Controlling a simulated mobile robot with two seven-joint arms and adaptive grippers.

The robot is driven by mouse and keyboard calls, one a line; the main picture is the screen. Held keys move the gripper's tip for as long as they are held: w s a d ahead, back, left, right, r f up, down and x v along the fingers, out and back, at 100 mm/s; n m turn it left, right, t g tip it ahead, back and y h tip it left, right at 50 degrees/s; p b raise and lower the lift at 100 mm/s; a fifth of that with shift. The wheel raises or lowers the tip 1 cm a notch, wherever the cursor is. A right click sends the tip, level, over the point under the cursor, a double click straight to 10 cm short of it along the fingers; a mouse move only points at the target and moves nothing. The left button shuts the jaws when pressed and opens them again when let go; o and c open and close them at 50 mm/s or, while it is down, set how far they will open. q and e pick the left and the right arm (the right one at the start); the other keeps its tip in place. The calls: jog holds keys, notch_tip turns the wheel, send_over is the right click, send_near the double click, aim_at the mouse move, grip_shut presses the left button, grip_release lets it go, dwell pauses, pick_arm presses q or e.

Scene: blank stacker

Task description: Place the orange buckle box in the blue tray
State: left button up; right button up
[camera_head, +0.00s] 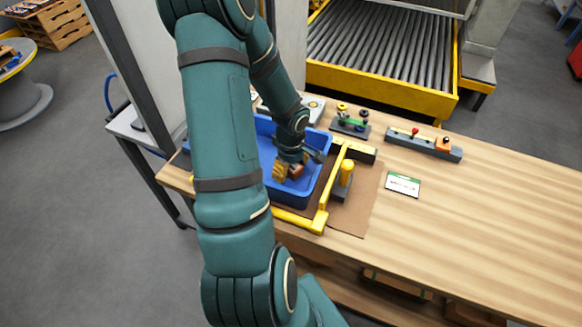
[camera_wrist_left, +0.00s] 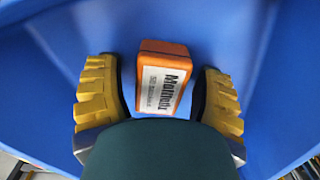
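The orange buckle box (camera_wrist_left: 163,78) has a white printed label and shows in the left wrist view inside the blue tray (camera_wrist_left: 45,65). My left gripper (camera_wrist_left: 159,98) is open, with a yellow-padded finger on each side of the box and a visible gap to each. In the head view the gripper (camera_head: 288,171) reaches down into the tray (camera_head: 315,187), and a small part of the orange box (camera_head: 297,171) shows at its fingers. The box's underside is hidden, so I cannot tell whether it touches the tray floor. My right gripper is not in view.
A yellow frame (camera_head: 325,200) with a yellow-topped post (camera_head: 346,173) borders the tray's right side. Fixtures with knobs (camera_head: 350,122) and a grey bar (camera_head: 424,144) stand behind. A small sign (camera_head: 403,184) lies right. The wooden table (camera_head: 490,210) is clear further right.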

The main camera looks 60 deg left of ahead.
pick_arm(q)
jog(key=shift+r, duration=0.25)
notch_tip(320, 180, up, 12)
jog(key=p, duration=0.3)
jog(key=shift+f, duration=0.1)
dwell(0.7)
